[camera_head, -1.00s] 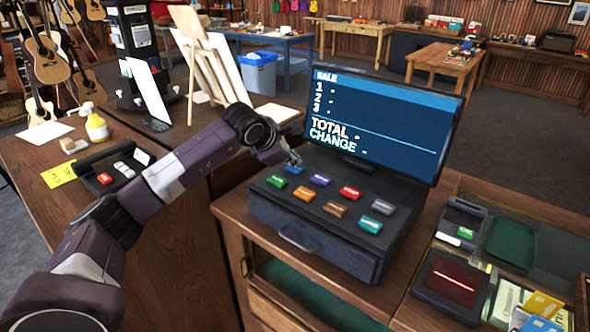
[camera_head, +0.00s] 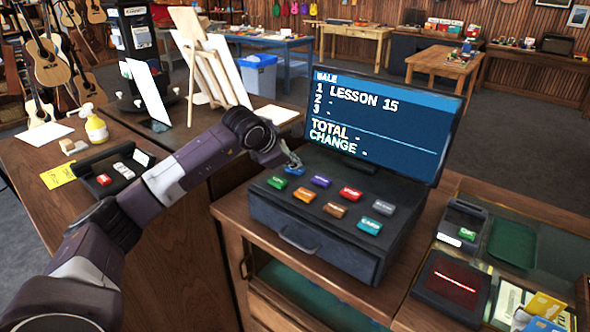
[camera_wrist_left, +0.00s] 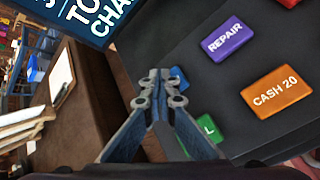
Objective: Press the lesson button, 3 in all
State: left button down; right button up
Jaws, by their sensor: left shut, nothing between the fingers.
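The register (camera_head: 315,228) stands on the wooden counter with rows of coloured buttons on its sloped top. A blue button (camera_wrist_left: 178,77) lies at the far left of the top, mostly hidden by my left gripper; its label cannot be read. My left gripper (camera_head: 293,167) is shut and empty, its tips at or just over the blue button; I cannot tell whether they touch. It also shows in the left wrist view (camera_wrist_left: 160,78). The screen (camera_head: 383,118) reads "1 LESSON 15", with lines 2, 3, total and change blank. My right gripper is not in view.
A purple REPAIR button (camera_wrist_left: 228,40), an orange CASH 20 button (camera_wrist_left: 276,92) and a green button (camera_head: 277,182) sit close to the gripper. A card terminal (camera_head: 460,222) and a scanner (camera_head: 452,283) are at the right. A spray bottle (camera_head: 96,127) stands at the left.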

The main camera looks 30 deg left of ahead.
aim_at(294, 170)
pick_arm(q)
jog(key=shift+f, duration=0.15)
dwell(0.3)
jog(key=shift+r+p, duration=0.4)
jog(key=shift+r, duration=0.55)
jog(key=shift+r+p, duration=1.5)
jog(key=shift+r, duration=1)
